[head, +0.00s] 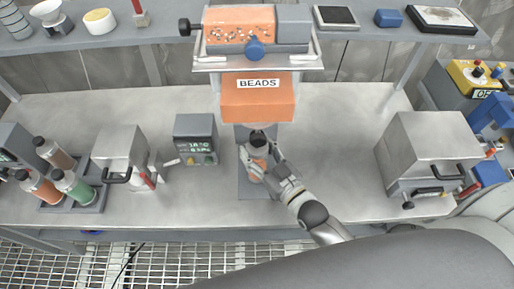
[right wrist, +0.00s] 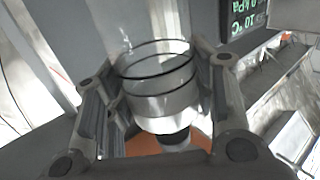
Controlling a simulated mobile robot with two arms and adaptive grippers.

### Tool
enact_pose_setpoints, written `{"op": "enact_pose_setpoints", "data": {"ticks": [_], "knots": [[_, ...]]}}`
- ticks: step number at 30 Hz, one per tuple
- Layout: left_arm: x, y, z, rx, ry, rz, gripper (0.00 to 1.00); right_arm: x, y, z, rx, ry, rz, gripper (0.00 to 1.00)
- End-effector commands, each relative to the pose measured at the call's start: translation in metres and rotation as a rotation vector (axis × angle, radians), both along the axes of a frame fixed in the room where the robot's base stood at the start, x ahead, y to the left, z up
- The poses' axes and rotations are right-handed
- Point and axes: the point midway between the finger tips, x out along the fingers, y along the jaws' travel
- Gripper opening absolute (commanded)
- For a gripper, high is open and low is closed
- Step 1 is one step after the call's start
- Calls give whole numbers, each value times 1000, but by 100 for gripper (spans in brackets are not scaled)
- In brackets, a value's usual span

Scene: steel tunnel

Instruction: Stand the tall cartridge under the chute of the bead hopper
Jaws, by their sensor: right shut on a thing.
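The tall cartridge (head: 257,151) is below the orange bead hopper (head: 257,98) marked BEADS, near the dark chute mouth (head: 257,128). It looks roughly upright, with an orange-brown patch on its side. My right gripper (head: 262,163) is shut on it, fingers on both sides. In the right wrist view, a clear cylinder with dark rings, the cartridge (right wrist: 158,78), sits between the fingers of the right gripper (right wrist: 155,100). I cannot tell whether its foot touches the grey base plate (head: 258,190) or how exactly it lines up. My left gripper is out of view.
A small box with a green display (head: 196,140) stands left of the hopper. A rack of bottles (head: 86,198) and a steel box (head: 121,152) are farther left. A large steel box (head: 433,150) stands at the right. The bench right of the hopper is clear.

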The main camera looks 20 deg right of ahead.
Motion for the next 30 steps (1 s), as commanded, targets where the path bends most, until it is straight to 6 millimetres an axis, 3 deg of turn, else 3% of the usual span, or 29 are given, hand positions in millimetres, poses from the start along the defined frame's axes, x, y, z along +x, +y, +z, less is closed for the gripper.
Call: {"op": "enact_pose_setpoints", "data": {"ticks": [9, 10, 14, 26, 30], "knots": [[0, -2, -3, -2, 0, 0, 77, 0, 0, -2, 1, -5, 0, 0], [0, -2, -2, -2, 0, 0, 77, 0, 0, -2, 1, -2, 0, 55], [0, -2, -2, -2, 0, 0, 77, 0, 0, -2, 1, -2, 0, 72], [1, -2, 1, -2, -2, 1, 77, -1, 0, 1, 0, -1, 0, 73], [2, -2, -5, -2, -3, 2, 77, -16, -6, -2, 0, 1, 0, 73]]}}
